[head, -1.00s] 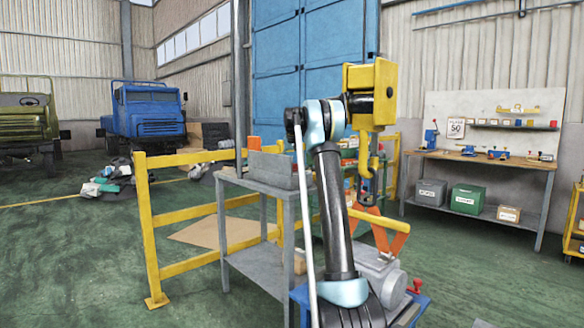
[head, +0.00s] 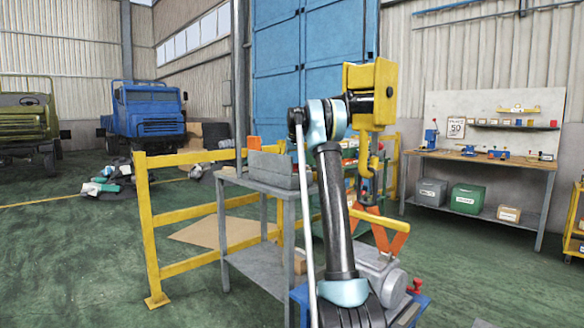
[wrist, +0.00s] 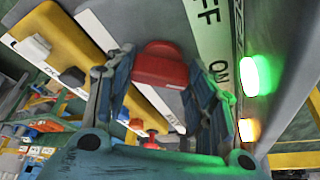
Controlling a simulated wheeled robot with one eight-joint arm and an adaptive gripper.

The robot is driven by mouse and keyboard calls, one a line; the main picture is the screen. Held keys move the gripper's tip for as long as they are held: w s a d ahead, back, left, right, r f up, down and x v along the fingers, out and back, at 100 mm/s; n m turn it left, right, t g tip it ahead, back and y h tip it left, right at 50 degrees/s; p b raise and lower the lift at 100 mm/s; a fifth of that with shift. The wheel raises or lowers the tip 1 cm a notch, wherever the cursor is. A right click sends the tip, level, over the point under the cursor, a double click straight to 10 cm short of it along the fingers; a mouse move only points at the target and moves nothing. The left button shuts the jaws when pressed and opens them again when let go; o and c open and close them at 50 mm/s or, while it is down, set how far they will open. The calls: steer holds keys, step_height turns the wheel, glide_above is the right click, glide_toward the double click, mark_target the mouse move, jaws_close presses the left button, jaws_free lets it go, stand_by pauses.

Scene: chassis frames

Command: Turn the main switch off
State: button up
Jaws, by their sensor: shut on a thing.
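The main switch's red handle (wrist: 160,66) shows in the wrist view, on a grey panel with a white label strip (wrist: 206,40). The strip carries "ON" and part of "OFF", seen at a slant. My gripper (wrist: 158,74) is shut on the red handle, with one blue-grey finger on each side. A green lamp (wrist: 257,75) glows brightly to the right of the strip. I cannot tell which position the handle is in. In the head view my arm reaches up by the yellow hook block, and neither the switch nor my gripper shows clearly.
A yellow hook block (head: 369,92) hangs close to my arm. A grey metal table (head: 262,184) and a yellow railing (head: 150,235) stand to the left. A workbench (head: 480,158) stands at the back right. An amber lamp (wrist: 248,130) is below the green one.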

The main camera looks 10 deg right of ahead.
steer(key=n+y, duration=0.1)
steer(key=n, duration=0.3)
steer(key=shift+d+y, duration=0.15)
steer(key=shift+y, duration=0.25)
steer(key=n+y, duration=0.1)
steer(key=n, duration=0.3)
steer(key=shift+w+g, duration=0.1)
steer(key=shift+g, duration=0.3)
steer(key=n+g+y, duration=0.1)
steer(key=n, duration=0.3)
steer(key=shift+w+d, duration=0.1)
steer(key=shift+d, duration=0.05)
steer(key=shift+n+g+y, duration=0.4)
steer(key=shift+n+g, duration=0.5)
steer(key=shift+n, duration=1.2)
steer(key=o, duration=1.1)
steer(key=shift+c, duration=0.2)
steer(key=shift+r, duration=0.1)
